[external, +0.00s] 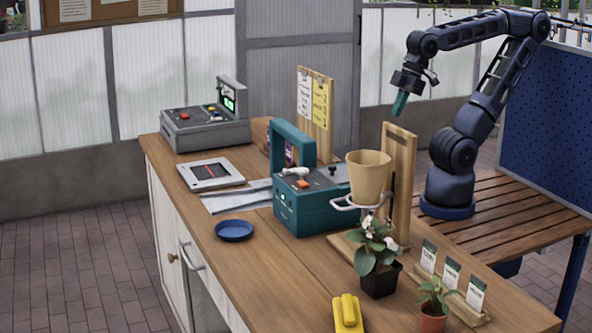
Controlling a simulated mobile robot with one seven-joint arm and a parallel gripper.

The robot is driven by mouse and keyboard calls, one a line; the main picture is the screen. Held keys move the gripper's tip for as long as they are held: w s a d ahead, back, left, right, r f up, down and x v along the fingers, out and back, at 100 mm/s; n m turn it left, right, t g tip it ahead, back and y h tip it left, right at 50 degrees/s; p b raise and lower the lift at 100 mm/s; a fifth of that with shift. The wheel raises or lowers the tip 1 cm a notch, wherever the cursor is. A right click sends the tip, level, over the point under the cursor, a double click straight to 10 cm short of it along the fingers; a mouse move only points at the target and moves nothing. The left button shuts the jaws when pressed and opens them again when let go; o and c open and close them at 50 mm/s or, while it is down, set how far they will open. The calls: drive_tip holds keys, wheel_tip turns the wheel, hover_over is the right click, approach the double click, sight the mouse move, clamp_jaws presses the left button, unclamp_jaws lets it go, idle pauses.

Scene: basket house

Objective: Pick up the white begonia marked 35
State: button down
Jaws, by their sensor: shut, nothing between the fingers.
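A plant with white flowers and dark green leaves (372,246) stands upright in a small black pot (380,281) on the wooden counter, right of centre. No number 35 can be read on it. My gripper (399,104) has teal fingers and points down, above and behind the plant, clear of the counter. It is shut and empty. A second, smaller green plant (437,294) in a terracotta pot stands to the right, partly in front of the label cards.
A tan pot (368,177) sits in a ring holder on a wooden stand (398,184) behind the flowering plant. A teal machine (311,204), upright label cards (451,272) and a yellow object (347,313) surround it. A blue dish (234,230) lies left; the front-left counter is clear.

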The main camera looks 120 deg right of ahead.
unclamp_jaws()
wheel_tip(320, 180, up, 6)
drive_tip(key=f, duration=0.1)
drive_tip(key=w+a+r+m+g, duration=0.1)
drive_tip(key=w+a+r+m, duration=0.25)
drive_tip(key=w, duration=0.25)
drive_tip(key=w+a+r+m+g, duration=0.1)
drive_tip(key=w+a+r+m, duration=0.1)
drive_tip(key=w+a, duration=0.3)
drive_tip(key=m+g, duration=0.3)
drive_tip(key=m, duration=0.9)
hover_over(379, 269)
wheel_tip(379, 269, down, 5)
drive_tip(key=f, duration=2.2)
drive_tip(key=shift+a+f, duration=0.15)
drive_tip(key=shift+a, duration=0.15)
wheel_tip(379, 269, down, 6)
drive_tip(key=shift+f, duration=0.1)
drive_tip(key=shift+d+f, duration=0.2)
drive_tip(key=shift+f, duration=2.4)
